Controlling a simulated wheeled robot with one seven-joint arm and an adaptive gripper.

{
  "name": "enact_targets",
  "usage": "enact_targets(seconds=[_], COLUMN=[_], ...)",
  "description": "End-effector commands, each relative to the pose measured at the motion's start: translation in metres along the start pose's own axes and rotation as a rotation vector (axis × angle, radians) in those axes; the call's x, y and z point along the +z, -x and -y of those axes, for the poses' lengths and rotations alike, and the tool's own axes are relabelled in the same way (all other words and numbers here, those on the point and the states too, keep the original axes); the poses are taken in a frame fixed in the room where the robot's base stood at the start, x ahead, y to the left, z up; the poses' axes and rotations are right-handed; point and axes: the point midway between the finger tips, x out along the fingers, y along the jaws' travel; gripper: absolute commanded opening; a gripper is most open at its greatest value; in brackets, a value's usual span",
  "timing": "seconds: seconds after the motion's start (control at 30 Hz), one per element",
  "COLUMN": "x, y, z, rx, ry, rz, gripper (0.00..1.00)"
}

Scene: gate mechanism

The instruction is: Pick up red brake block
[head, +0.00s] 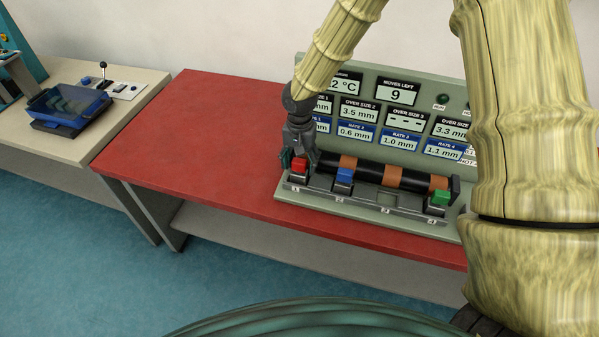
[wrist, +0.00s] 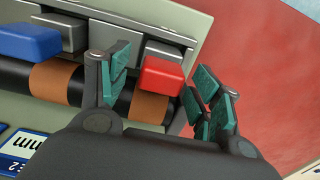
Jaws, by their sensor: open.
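The red brake block (head: 299,165) sits in the leftmost slot of the grey rail on the machine's front, against the black and copper-banded roller (head: 380,174). My gripper (head: 297,155) is over it. In the wrist view the red brake block (wrist: 162,76) lies between the two teal-padded fingers of my gripper (wrist: 160,88). The fingers are spread on either side, with a visible gap to the block on the left and a small one on the right. It rests on a grey holder.
A blue block (head: 344,176) sits in the second slot and a green block (head: 440,197) in the last. The display panel (head: 397,92) rises behind the roller. The red table (head: 200,150) is clear to the left. A side table holds a blue tray (head: 68,105).

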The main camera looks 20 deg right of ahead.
Motion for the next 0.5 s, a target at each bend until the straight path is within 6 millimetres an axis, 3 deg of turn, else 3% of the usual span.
enact_targets(seconds=[0.07, 0.4, 0.5], x=[0.0, -0.0001, -0.0002], y=[0.0001, 0.0003, 0.0007], z=[0.0, 0.0, 0.0001], rx=[0.0, 0.0, 0.0], ry=[0.0, 0.0, 0.0], rz=[0.0, 0.0, 0.0], gripper=[0.62, 0.01, 0.0])
